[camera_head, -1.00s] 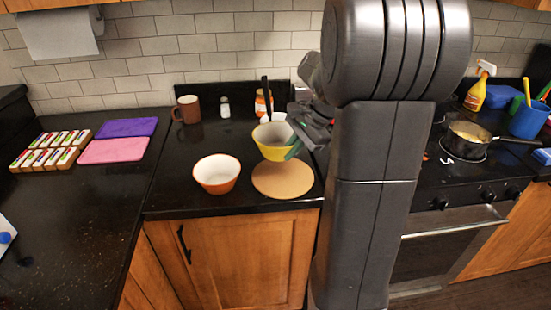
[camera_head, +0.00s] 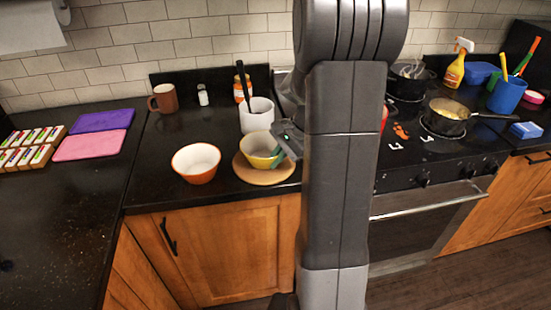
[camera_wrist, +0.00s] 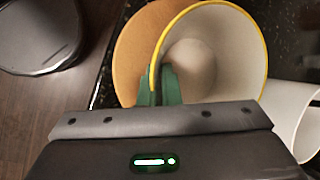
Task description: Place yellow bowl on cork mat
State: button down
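The yellow bowl (camera_head: 259,147) is over the round cork mat (camera_head: 246,175), with its base at or just above the mat; I cannot tell whether it touches. In the wrist view the bowl (camera_wrist: 215,55) shows its pale inside and yellow rim, and part of the mat (camera_wrist: 130,50) shows on its left. My gripper (camera_head: 279,158) is at the right side of the bowl. In the wrist view its green fingertips (camera_wrist: 162,85) are closed about the bowl's wall at the rim. My arm stands just right of the mat.
An orange bowl with a white inside (camera_head: 196,165) stands left of the mat. A white utensil holder (camera_head: 256,117) stands close behind the yellow bowl. A brown mug (camera_head: 163,98), a shaker (camera_head: 203,95) and a jar (camera_head: 240,88) are further back. The stove is right of my arm.

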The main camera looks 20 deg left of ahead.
jog(key=shift+r, duration=0.1)
jog(key=shift+f, duration=0.2)
jog(key=c, duration=1.6)
grip_release()
jog(key=shift+r, duration=0.1)
jog(key=v, duration=1.2)
jog(key=shift+s+d+r, duration=0.1)
